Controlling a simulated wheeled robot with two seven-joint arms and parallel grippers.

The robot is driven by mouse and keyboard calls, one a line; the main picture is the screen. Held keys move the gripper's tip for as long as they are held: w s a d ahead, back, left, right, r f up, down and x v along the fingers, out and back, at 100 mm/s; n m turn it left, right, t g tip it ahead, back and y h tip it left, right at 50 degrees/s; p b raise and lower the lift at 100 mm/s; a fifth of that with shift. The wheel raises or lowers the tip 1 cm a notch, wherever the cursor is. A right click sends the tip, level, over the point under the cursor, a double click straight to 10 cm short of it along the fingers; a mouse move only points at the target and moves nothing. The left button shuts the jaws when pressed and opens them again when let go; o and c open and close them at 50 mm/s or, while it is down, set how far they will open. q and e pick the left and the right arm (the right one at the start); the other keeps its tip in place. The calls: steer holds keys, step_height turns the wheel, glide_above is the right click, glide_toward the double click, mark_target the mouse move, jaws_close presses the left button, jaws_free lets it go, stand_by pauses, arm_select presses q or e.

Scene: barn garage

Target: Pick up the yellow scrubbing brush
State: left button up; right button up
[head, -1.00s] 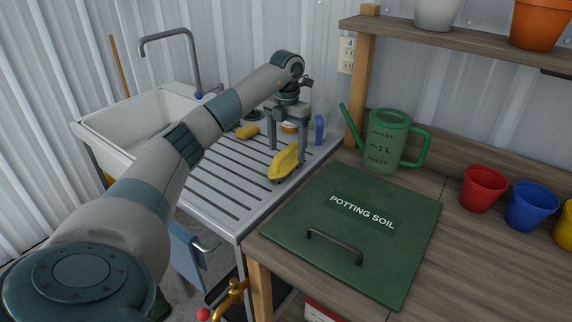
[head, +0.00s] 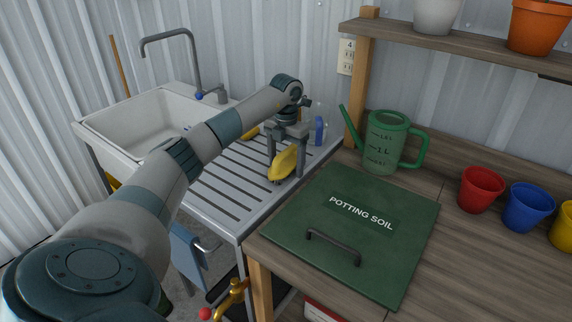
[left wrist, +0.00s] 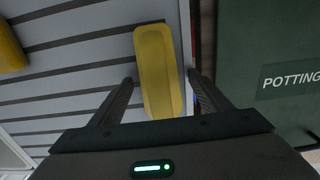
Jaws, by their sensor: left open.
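The yellow scrubbing brush (head: 284,163) lies on the slatted drainboard (head: 222,191) beside the sink, near its right edge. My left gripper (head: 287,176) is over the brush, pointing down, with its fingers to either side of it. In the left wrist view the brush (left wrist: 157,70) lies between and ahead of the two open fingers (left wrist: 160,88), with a gap visible on both sides. The jaws are open and hold nothing. My right gripper is not in view.
A second yellow item (head: 250,133) lies farther back on the drainboard, partly behind my arm. A blue bottle (head: 319,131) stands at the back. The green potting soil lid (head: 385,250) and green watering can (head: 384,145) are to the right. A faucet (head: 190,60) rises behind the sink.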

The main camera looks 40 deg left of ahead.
arm_select(q)
steer(key=shift+f, duration=0.2)
stand_by(0.3)
steer(key=c, duration=1.2)
steer(key=shift+r, duration=0.1)
